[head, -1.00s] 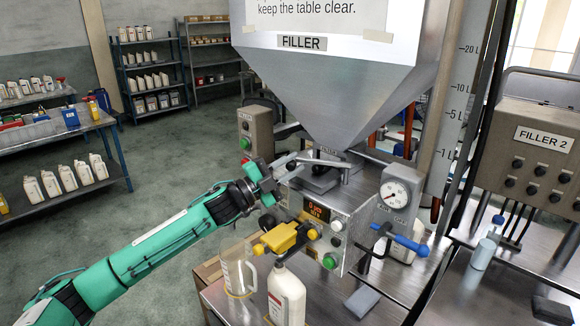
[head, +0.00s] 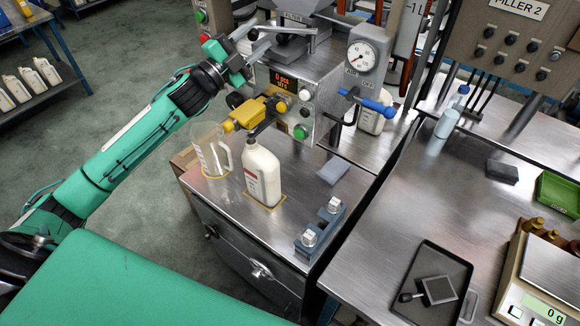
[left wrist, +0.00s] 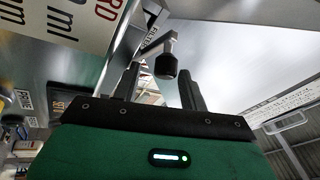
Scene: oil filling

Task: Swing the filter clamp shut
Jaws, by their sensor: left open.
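The filter clamp (head: 297,30) is a grey metal lever under the hopper on the filling machine, beside its front-left top edge. In the left wrist view its arm (left wrist: 157,46) ends in a black knob (left wrist: 166,65), which lies between the two dark fingers. My left gripper (head: 253,45) is open around the knob, and I cannot tell whether a finger touches it. The clamp's far end is partly hidden under the machine's top. My right gripper is outside the head view.
Below the gripper stand a yellow nozzle part (head: 258,112), a clear jug (head: 208,158) and a white bottle (head: 262,178). A gauge (head: 362,57) and blue-handled valve (head: 375,104) are to the right. A dark tray (head: 455,266) and scale (head: 548,270) sit on the right-hand table.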

